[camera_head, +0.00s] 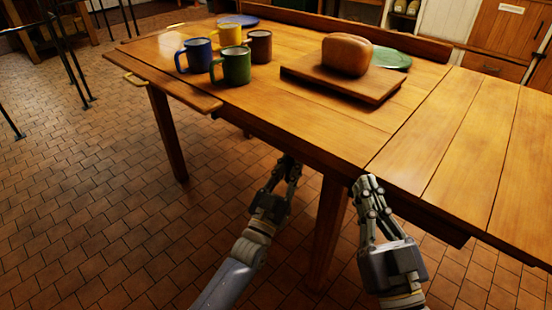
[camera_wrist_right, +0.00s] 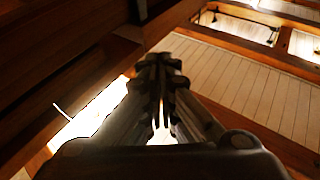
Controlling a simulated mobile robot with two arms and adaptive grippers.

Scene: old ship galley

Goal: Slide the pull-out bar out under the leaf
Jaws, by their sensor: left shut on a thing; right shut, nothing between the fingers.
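The wooden leaf (camera_head: 490,150) lies level at the right end of the table (camera_head: 300,112), with a seam between them. A dark wooden bar (camera_head: 442,222) shows under the leaf's near edge; its inner part is hidden. My left gripper (camera_head: 290,164) is shut at the table's near underside, left of the near leg; what it grips is hidden. My right gripper (camera_head: 364,184) is shut and empty near the seam, close to the table's near edge. In the right wrist view, its fingers (camera_wrist_right: 160,75) are together; I cannot tell whether they touch the wood.
Several mugs (camera_head: 237,66) stand on the table, beside a loaf (camera_head: 347,55) on a cutting board (camera_head: 340,77) and a green plate (camera_head: 391,58). The near leg (camera_head: 328,225) stands between my grippers.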

